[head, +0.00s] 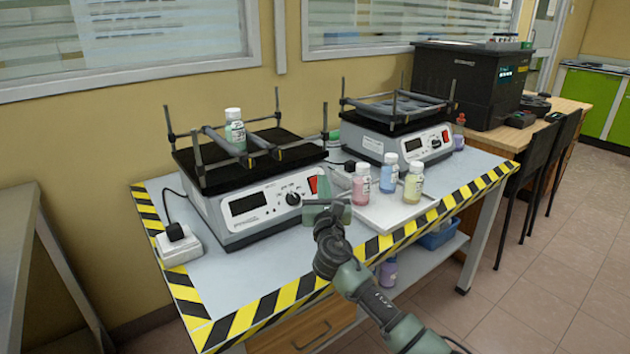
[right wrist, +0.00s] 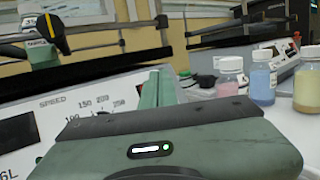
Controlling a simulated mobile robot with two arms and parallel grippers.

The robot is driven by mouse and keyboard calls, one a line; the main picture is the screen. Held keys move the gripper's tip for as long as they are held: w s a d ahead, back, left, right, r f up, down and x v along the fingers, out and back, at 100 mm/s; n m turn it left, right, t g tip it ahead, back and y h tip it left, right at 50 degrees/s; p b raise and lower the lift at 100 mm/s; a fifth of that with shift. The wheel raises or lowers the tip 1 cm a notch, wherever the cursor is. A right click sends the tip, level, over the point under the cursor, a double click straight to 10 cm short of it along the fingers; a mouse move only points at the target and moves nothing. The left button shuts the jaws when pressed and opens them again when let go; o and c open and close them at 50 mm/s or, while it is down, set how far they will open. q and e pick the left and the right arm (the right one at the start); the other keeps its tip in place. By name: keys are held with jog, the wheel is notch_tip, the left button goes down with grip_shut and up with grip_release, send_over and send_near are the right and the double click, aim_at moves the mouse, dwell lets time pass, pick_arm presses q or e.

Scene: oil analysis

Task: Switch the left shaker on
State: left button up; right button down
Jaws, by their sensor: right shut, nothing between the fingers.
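The left shaker (head: 228,214) stands on the striped table, with a black platform on top holding one white-capped bottle (head: 235,132). Its front panel has a dark display (head: 248,204), a round black knob (head: 293,198) and a red switch (head: 312,184) at the right end. My right gripper (head: 318,208) is shut and empty, close in front of the panel's right end, near the knob and switch. I cannot tell whether it touches the panel. My left gripper is out of view.
A right shaker (head: 390,148) stands farther back. A white tray (head: 385,215) holds pink (head: 361,187), blue (head: 389,176) and yellow (head: 413,185) bottles just right of my gripper. A power strip (head: 178,246) lies at the table's left. The front-left tabletop is clear.

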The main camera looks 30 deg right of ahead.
jog(key=shift+w, duration=0.1)
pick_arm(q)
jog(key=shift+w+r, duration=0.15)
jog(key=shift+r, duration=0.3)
pick_arm(e)
jog(key=shift+w+f, duration=0.15)
jog(key=shift+w, duration=0.15)
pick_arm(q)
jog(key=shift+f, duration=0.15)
pick_arm(e)
jog(key=shift+w, duration=0.1)
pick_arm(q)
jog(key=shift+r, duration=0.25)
pick_arm(e)
jog(key=shift+w+a, duration=0.1)
